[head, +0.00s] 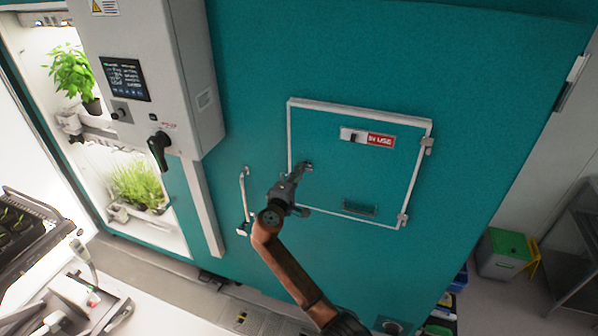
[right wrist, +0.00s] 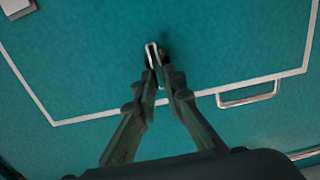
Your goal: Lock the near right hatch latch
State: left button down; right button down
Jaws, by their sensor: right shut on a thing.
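The hatch (head: 345,180) is a teal panel with a white frame, set in the teal chamber wall. Its small metal latch (head: 308,166) sits at the hatch's left edge, partly hidden by my right gripper (head: 298,174). In the right wrist view the gripper's fingers (right wrist: 160,72) come together on the pale latch lever (right wrist: 152,53), so the gripper is shut on it. The latch's exact angle is hard to tell. My left gripper is not in view.
A metal door handle (head: 244,195) is left of the hatch. Hinges (head: 427,145) sit on the hatch's right edge. An "IN USE" slider sign (head: 380,140) and a small grille (head: 359,209) are on the hatch. A grey control box (head: 150,70) juts out at upper left.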

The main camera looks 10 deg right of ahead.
jog(key=c, duration=2)
grip_release()
jog(key=v, duration=1.2)
